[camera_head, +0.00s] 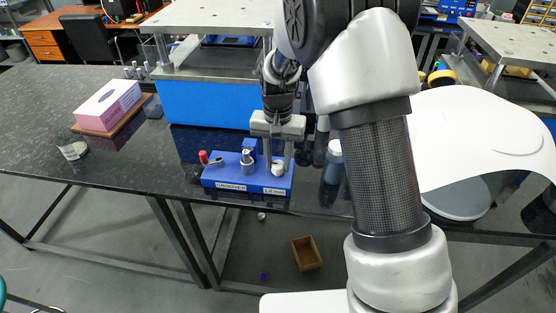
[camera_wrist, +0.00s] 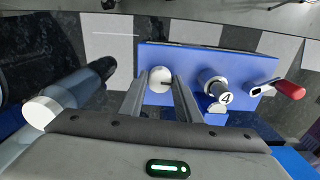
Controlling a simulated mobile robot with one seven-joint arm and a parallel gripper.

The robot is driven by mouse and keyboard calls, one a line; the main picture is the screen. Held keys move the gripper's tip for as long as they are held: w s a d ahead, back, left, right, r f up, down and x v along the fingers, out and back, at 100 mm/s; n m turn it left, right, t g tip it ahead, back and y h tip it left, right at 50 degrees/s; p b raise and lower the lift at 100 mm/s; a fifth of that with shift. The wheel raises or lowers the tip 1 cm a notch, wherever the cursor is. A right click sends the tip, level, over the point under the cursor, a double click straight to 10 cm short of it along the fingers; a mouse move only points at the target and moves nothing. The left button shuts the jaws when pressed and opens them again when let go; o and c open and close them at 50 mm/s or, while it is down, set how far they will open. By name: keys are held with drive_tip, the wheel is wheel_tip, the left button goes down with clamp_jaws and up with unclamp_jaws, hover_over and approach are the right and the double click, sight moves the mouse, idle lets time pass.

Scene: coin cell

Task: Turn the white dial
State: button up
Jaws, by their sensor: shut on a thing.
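The sides of the dial are partly hidden by the fingers.
A bottle (camera_head: 334,155) stands close to the right. A pink and white box (camera_head: 108,104) lies at left. The dark table's front edge is close.

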drive_tip(key=m, duration=0.4)
drive_tip(key=shift+r+m+p, duration=0.15)
drive_tip(key=shift+m+p, duration=0.15)
drive_tip(key=shift+p, duration=0.05)
drive_tip(key=m+p, duration=0.1)
drive_tip(key=m, duration=0.3)
drive_tip(key=m+p, duration=0.2)
drive_tip(key=m, duration=0.3)
drive_tip(key=shift+m+p, duration=0.7)
drive_tip(key=shift+m, duration=0.9)
drive_tip(key=shift+w, duration=0.1)
drive_tip(key=o, duration=1.1)
drive_tip(key=shift+c, duration=0.2)
